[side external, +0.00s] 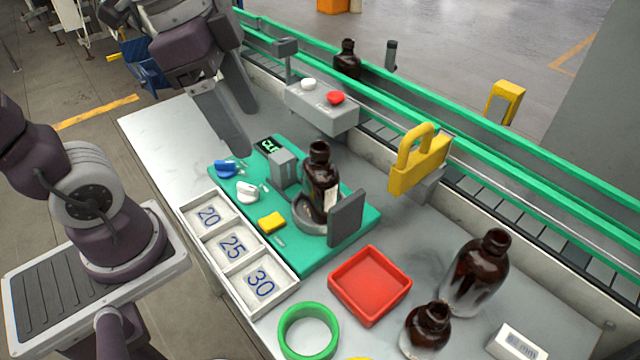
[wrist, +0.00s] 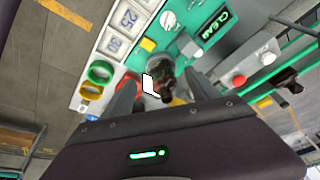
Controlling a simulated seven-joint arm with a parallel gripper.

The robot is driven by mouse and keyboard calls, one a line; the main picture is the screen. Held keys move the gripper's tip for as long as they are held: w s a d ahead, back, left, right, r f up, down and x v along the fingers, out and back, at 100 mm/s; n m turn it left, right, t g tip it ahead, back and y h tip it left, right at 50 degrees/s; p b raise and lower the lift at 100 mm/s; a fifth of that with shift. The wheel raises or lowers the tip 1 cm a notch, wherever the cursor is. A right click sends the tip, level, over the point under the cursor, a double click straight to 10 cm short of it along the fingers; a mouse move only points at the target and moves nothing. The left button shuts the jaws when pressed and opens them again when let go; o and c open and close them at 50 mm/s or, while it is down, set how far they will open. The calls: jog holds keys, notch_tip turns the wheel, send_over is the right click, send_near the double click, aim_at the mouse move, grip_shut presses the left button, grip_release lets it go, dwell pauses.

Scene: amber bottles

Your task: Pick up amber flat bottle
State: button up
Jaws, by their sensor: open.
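An amber bottle (side external: 321,182) with a pale label stands upright in a round grey holder (side external: 304,214) on the green mat. It also shows in the wrist view (wrist: 160,82), between my fingers in the picture. It looks like the flat one, but its depth is hard to judge. Other amber bottles are a large one (side external: 478,268) and a small one (side external: 428,326) at the front right, and one on the conveyor (side external: 347,60). My gripper (side external: 243,130) is open and empty, up and to the left of the mat bottle in the side view, not touching it.
A grey upright plate (side external: 347,217) and grey block (side external: 284,167) flank the holder. A yellow padlock-shaped piece (side external: 418,163), red tray (side external: 369,285), numbered white tray (side external: 232,245), button box (side external: 322,108) and green ring (side external: 308,331) stand around. The green-railed conveyor (side external: 470,172) runs behind.

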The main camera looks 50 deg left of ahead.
aim_at(315, 143)
jog(key=w+d+m+g+h, duration=0.1)
jog(key=w+m, duration=0.1)
jog(key=m, duration=0.1)
jog(key=w+d+m+g, duration=0.1)
jog(key=w+m, duration=0.2)
jog(key=w+d+f+m+g+h, duration=0.1)
jog(key=w+m, duration=0.2)
jog(key=shift+w+f+m+h, duration=0.1)
jog(key=shift+w+m+h, duration=0.05)
jog(key=shift+m+h, duration=0.15)
jog(key=shift+w+d+f+m, duration=0.15)
jog(key=shift+d+f+m, duration=0.1)
jog(key=shift+m, duration=0.05)
jog(key=x, duration=0.4)
jog(key=s+x, duration=0.1)
jog(key=x, duration=0.1)
jog(key=shift+d+f, duration=0.15)
jog(key=shift+f, duration=0.15)
grip_shut()
